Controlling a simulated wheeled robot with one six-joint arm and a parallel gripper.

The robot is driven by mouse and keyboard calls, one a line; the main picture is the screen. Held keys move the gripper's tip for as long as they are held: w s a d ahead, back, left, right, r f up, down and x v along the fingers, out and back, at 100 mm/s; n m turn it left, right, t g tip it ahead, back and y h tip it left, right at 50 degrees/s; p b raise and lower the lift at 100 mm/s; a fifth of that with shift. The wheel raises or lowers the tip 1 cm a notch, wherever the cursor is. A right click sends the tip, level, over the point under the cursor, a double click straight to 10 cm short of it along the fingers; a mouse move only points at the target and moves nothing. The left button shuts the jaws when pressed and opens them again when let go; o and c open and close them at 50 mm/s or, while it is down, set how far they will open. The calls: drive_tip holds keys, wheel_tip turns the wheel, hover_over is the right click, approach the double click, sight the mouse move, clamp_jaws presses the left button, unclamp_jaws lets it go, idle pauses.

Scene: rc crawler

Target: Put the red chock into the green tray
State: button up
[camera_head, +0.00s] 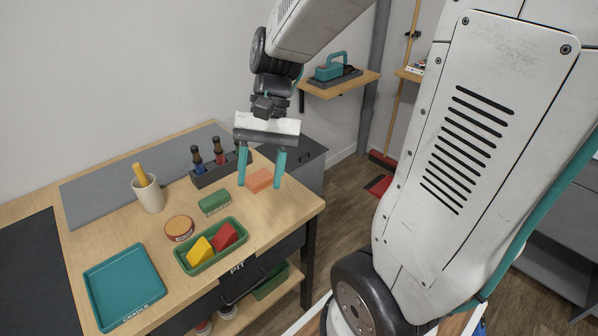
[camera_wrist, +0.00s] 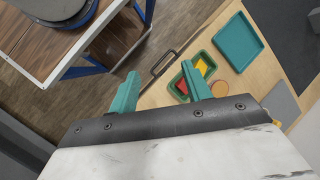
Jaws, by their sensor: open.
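The red chock (camera_head: 224,236) lies inside the green tray (camera_head: 213,264), on the right beside a yellow chock (camera_head: 200,249). In the wrist view the red chock (camera_wrist: 182,86) and the green tray (camera_wrist: 211,62) show small, partly behind a finger. My gripper (camera_head: 260,187) is open, fingers pointing down, up and to the right of the tray in the head view. Nothing is visibly held. An orange block (camera_head: 259,180) shows between the fingers in the head view; I cannot tell how far above it they are.
A teal cradle tray (camera_head: 125,287) lies at the front left of the bench. A round tin (camera_head: 179,228), a green block (camera_head: 214,202), a cup (camera_head: 149,195) and a dark tool holder (camera_head: 214,172) stand near the green tray. The bench's right edge is close to my gripper.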

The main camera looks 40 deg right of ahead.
drive_tip(key=s+r+n+t+h, duration=0.4)
drive_tip(key=s+r+n+h, duration=0.1)
drive_tip(key=s, duration=0.5)
drive_tip(key=shift+d+r+n, duration=0.15)
drive_tip(key=shift+r+n, duration=0.15)
drive_tip(key=shift+n, duration=0.3)
drive_tip(key=shift+s, duration=0.1)
